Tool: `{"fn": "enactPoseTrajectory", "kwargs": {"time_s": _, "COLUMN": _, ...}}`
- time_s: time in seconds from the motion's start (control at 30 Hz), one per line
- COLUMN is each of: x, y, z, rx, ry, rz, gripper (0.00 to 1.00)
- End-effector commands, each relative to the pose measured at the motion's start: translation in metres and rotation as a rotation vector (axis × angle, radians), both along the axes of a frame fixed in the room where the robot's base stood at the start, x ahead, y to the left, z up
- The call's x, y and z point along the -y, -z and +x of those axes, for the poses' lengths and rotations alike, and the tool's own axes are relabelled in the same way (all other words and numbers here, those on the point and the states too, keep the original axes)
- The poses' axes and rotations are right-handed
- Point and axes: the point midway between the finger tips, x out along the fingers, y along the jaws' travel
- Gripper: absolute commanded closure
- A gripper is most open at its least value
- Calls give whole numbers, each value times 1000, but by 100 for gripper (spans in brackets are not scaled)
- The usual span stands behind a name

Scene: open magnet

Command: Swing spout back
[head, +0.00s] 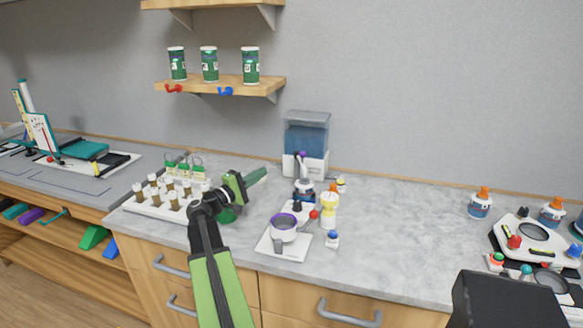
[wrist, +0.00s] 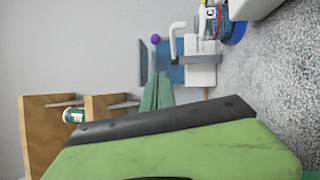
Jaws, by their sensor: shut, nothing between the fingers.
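In the head view a dispenser with a blue-filled tank (head: 306,135) and a white base (head: 312,167) stands against the wall. A purple knob (head: 301,156) shows at its front. In the sideways wrist view the purple knob (wrist: 155,39) is beside a white bent bar (wrist: 175,38), which looks like the spout, on the white dispenser body (wrist: 202,72). My gripper (head: 262,172) is raised to the left of the dispenser, its green fingers together and empty. In the wrist view the fingertips (wrist: 160,74) overlap the blue tank; I cannot tell whether they touch it.
A rack of brown-filled vials (head: 160,205) stands left of my gripper. Right of it are a white plate (head: 270,247) with a purple-rimmed cup (head: 283,226) and a yellow-white bottle (head: 329,208). A shelf (head: 225,86) with cups is above.

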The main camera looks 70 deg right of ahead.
Motion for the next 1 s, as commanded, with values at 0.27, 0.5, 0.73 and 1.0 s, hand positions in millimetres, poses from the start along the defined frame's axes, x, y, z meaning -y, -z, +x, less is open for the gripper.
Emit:
{"fn": "enactPoseTrajectory", "kwargs": {"time_s": 0.27, "x": 2, "y": -1, "z": 0, "rx": 2, "ry": 0, "rz": 2, "gripper": 100}}
{"fn": "enactPoseTrajectory", "kwargs": {"time_s": 0.5, "x": 37, "y": -8, "z": -15, "rx": 2, "ry": 2, "rz": 2, "gripper": 100}}
{"fn": "enactPoseTrajectory", "kwargs": {"time_s": 0.73, "x": 83, "y": -14, "z": -35, "rx": 4, "ry": 1, "rz": 3, "gripper": 100}}
{"fn": "enactPoseTrajectory", "kwargs": {"time_s": 1.0, "x": 101, "y": -21, "z": -69, "rx": 3, "ry": 0, "rz": 3, "gripper": 100}}
